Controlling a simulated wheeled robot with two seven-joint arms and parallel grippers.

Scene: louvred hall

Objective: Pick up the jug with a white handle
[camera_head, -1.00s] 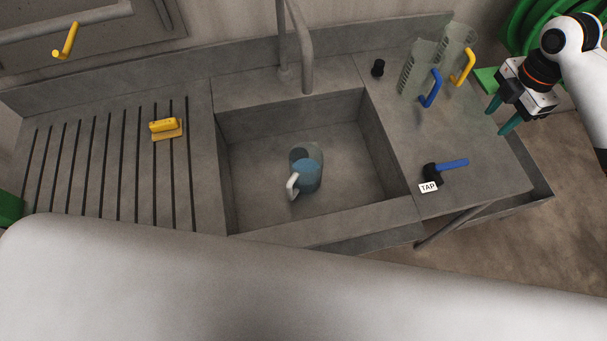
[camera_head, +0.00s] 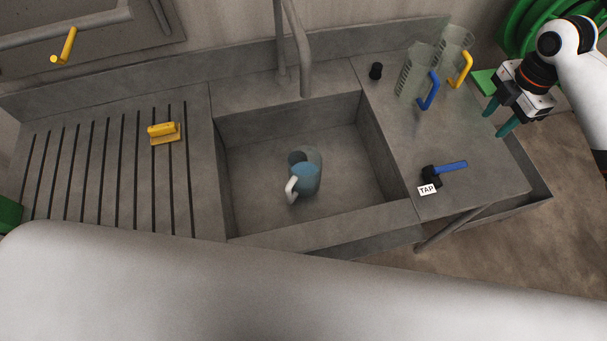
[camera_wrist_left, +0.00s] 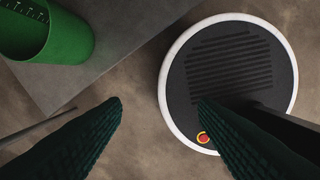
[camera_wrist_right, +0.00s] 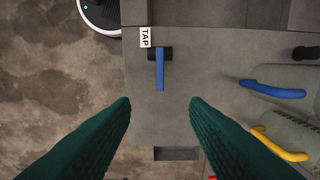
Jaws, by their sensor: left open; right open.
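The jug with a white handle (camera_head: 305,178) is in the sink basin in the head view. Its body looks blue below and clear above, and the white handle (camera_head: 291,188) points to the lower left. My right gripper (camera_head: 496,122) is open and empty, out beyond the right end of the counter and far from the jug. Its two green fingers show apart in the right wrist view (camera_wrist_right: 160,103). My left gripper (camera_wrist_left: 158,103) is open and empty above the floor in the left wrist view. It does not show in the head view.
Clear jugs with a blue handle (camera_head: 428,92) and a yellow handle (camera_head: 460,70) stand on the right counter. A tap lever with a blue handle (camera_head: 450,168) lies in front of them. The faucet (camera_head: 303,60) rises behind the basin.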

